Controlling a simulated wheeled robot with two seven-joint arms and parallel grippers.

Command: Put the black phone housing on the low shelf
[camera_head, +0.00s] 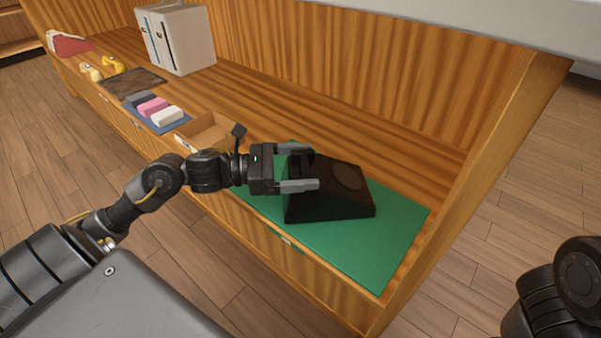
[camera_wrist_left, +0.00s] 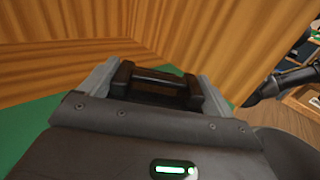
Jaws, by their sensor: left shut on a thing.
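The black phone housing (camera_head: 337,191) is a dark wedge-shaped body with a round mark on its sloped face. It sits on or just above the green mat (camera_head: 400,220) on the low shelf (camera_head: 290,110); I cannot tell whether it touches. My left gripper (camera_head: 308,168) is shut on the housing from its left side. In the left wrist view, the grey fingers (camera_wrist_left: 155,75) stand on both sides of a black part of the housing (camera_wrist_left: 155,88). My right gripper is out of view; only part of my right arm shows at the lower right.
Left of the mat, an open cardboard box (camera_head: 208,132) sits on the shelf. Further left are pink, white and dark blocks (camera_head: 152,107), a brown mat (camera_head: 132,82), yellow items (camera_head: 90,72), a red item (camera_head: 68,43) and white binders (camera_head: 180,40). The right side panel (camera_head: 470,180) bounds the shelf.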

